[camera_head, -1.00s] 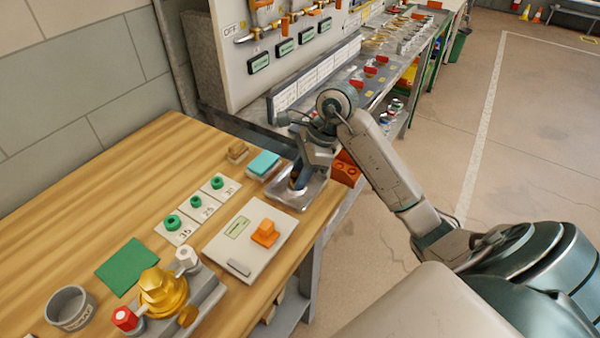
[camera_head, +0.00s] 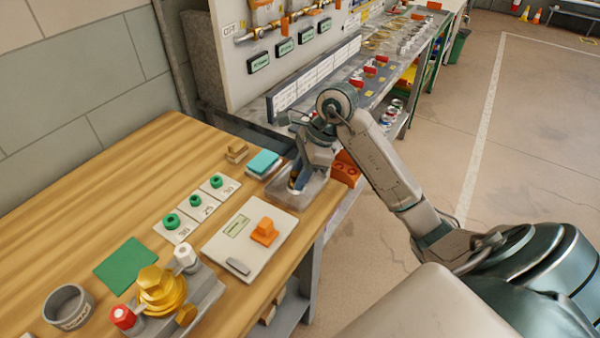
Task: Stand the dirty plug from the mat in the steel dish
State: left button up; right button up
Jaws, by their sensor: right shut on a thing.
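The steel dish (camera_head: 313,194) is a shallow metal tray at the right edge of the wooden bench. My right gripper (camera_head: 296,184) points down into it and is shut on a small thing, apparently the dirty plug. The fingers and the dish wall largely hide this plug, so I cannot tell whether it touches the dish floor or stands upright. The green mat (camera_head: 125,264) lies bare at the front left of the bench. My left gripper is not in view.
A teal-topped block (camera_head: 264,162) stands close left of the dish. A white board with an orange piece (camera_head: 264,232), green rings on cards (camera_head: 196,201), a brass valve fixture (camera_head: 160,290) and a round grey bowl (camera_head: 69,307) stand nearer. The bench's left middle is clear.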

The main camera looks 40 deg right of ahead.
jog(key=shift+s+a+f+b, duration=0.1)
jog(key=shift+s+f+b, duration=0.15)
jog(key=shift+f, duration=0.15)
jog(key=shift+s+f+b, duration=0.1)
jog(key=shift+f+b, duration=0.15)
jog(key=shift+f, duration=0.1)
jog(key=o, duration=1)
jog(key=shift+w+r+p, duration=0.25)
jog(key=shift+r+p, duration=0.5)
jog(key=shift+p, duration=0.2)
jog(key=shift+o, duration=0.7)
jog(key=shift+r, duration=0.25)
jog(key=shift+r+p, duration=0.75)
jog(key=shift+p, duration=0.1)
jog(key=shift+w+r+p, duration=0.15)
jog(key=shift+r+p, duration=0.6)
jog(key=shift+p, duration=0.05)
jog(key=shift+r+p, duration=1.6)
jog(key=shift+r, duration=0.1)
jog(key=shift+f, duration=0.1)
